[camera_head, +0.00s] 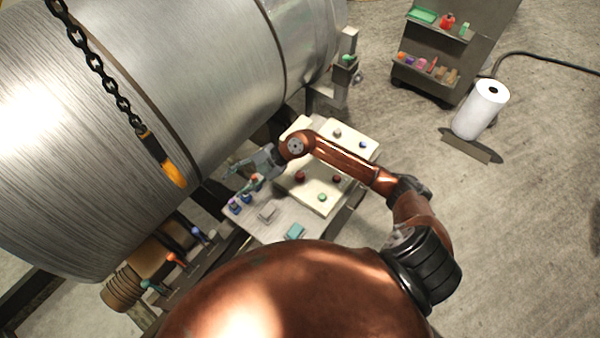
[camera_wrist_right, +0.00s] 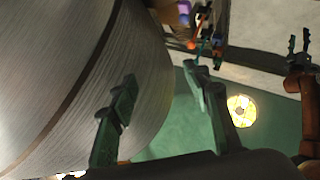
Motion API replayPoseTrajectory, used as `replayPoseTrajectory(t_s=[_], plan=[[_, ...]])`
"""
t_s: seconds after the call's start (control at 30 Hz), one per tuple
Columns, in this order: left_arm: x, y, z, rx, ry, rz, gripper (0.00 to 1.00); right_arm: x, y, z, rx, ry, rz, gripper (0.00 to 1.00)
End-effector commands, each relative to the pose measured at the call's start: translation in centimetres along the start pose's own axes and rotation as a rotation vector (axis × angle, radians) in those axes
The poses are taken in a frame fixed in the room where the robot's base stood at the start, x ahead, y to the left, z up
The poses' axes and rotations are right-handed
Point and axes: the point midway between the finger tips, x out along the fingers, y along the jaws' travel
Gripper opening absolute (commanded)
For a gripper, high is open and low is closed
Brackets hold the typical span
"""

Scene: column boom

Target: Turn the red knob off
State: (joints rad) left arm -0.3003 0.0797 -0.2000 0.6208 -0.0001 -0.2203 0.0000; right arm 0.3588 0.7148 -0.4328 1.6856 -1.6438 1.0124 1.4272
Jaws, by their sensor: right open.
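A cream control panel (camera_head: 307,195) stands right of the big metal cylinder. It carries two dark red knobs, one nearer the gripper (camera_head: 300,176) and one further right (camera_head: 337,179); I cannot tell which is the task's. My right gripper (camera_head: 232,179) is left of the panel, beside the cylinder, apart from both knobs. In the right wrist view its fingers (camera_wrist_right: 160,78) are spread and empty, with the cylinder behind; no red knob can be made out there. My left gripper shows at the right of the wrist view (camera_wrist_right: 299,40), fingers apart and empty.
The metal cylinder (camera_head: 215,90) fills the upper left, with a chain and yellow hook (camera_head: 172,172) in front. A grey table (camera_head: 290,222) carries small coloured items and a teal block (camera_head: 295,231). A white roll (camera_head: 481,108) and a tool cart (camera_head: 425,75) stand right.

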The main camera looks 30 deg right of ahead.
Motion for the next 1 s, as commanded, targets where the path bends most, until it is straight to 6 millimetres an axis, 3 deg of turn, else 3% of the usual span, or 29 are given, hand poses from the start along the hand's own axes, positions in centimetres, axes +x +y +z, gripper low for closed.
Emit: replayPoseTrajectory(t_s=[0.03, 0.1, 0.2, 0.3, 0.4, 0.53, 1.0], plan=[[0.0, 0.0, -0.1, 0.000, 0.001, 0.000, 0.40, -0.8, -1.5, 3.2, 0.009, -0.097, -0.120, 0.44], [-0.1, 0.0, -0.1, 0.000, 0.001, 0.000, 0.40, -2.7, -3.9, 7.5, 0.051, -0.240, -0.277, 0.44], [-0.1, 0.0, -0.1, 0.000, 0.001, 0.000, 0.40, -6.8, -6.1, 12.6, 0.132, -0.442, -0.441, 0.44], [-0.1, 0.0, -0.1, 0.000, 0.001, 0.000, 0.40, -10.7, -7.2, 16.0, 0.208, -0.602, -0.541, 0.44], [-0.1, 0.0, -0.1, 0.000, 0.001, 0.000, 0.40, -13.3, -7.8, 17.7, 0.262, -0.702, -0.595, 0.44], [-0.2, 0.0, -0.1, 0.000, 0.002, 0.000, 0.40, -14.3, -8.5, 18.7, 0.290, -0.750, -0.621, 0.44], [-1.5, -0.1, -0.3, 0.000, 0.002, 0.000, 0.40, -10.6, -12.4, 22.1, 0.289, -0.747, -0.621, 0.44]])
